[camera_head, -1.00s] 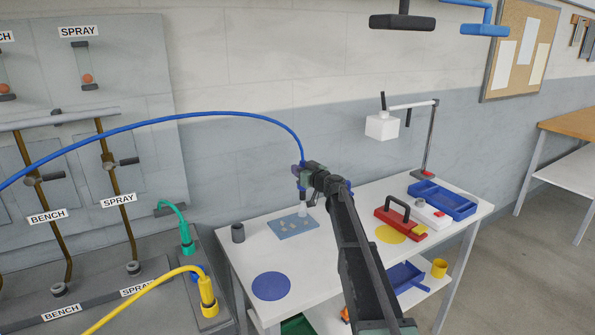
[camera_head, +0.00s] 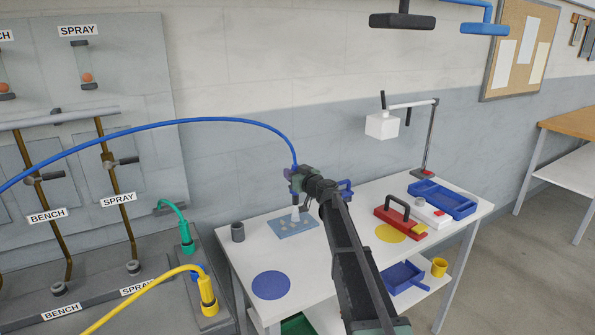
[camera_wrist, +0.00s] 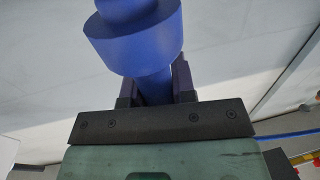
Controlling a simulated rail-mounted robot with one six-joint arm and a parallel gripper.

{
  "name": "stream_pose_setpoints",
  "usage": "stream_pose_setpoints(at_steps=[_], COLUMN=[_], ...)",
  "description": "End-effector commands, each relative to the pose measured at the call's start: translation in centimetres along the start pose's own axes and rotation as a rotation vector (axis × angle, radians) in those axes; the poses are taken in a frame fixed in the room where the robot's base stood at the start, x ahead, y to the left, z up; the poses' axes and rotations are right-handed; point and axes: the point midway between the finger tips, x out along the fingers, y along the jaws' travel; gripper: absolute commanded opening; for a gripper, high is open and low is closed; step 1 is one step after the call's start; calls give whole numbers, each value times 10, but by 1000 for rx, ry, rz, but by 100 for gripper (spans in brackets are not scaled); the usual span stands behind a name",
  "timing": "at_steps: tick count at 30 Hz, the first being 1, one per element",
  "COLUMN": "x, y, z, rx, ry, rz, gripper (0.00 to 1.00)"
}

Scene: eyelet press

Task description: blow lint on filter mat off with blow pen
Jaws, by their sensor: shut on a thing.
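My gripper (camera_head: 302,183) is shut on the blue blow pen (camera_wrist: 140,40), whose thick blue body stands between the jaws in the wrist view. In the head view a blue hose rises from the pen's top, and its pale nozzle (camera_head: 295,214) points down over the filter mat. The filter mat (camera_head: 308,227) is a flat grey-blue rectangle on the white bench. Several small pale bits of lint (camera_head: 291,226) lie on it, below and around the nozzle tip. I cannot tell the gap between the tip and the mat. The wrist view does not show the mat.
A dark cup (camera_head: 238,232) stands left of the mat, and a blue disc (camera_head: 271,286) lies in front. To the right are a red tool with a dark handle (camera_head: 400,222), a yellow disc (camera_head: 389,233), a blue tray (camera_head: 443,199) and a lamp (camera_head: 382,125). The hose (camera_head: 150,122) arches left.

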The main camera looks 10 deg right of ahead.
Motion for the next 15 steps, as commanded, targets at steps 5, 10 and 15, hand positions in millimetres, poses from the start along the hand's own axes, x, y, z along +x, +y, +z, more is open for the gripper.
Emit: stream_pose_setpoints(at_steps=[5, 10, 15], x=[-8, -15, -20], y=[-24, -45, -65], z=[0, 0, 0], rx=[0, 0, 0], ry=[0, 0, 0], rz=[-1, 0, -1], gripper=[7, 7, 7])
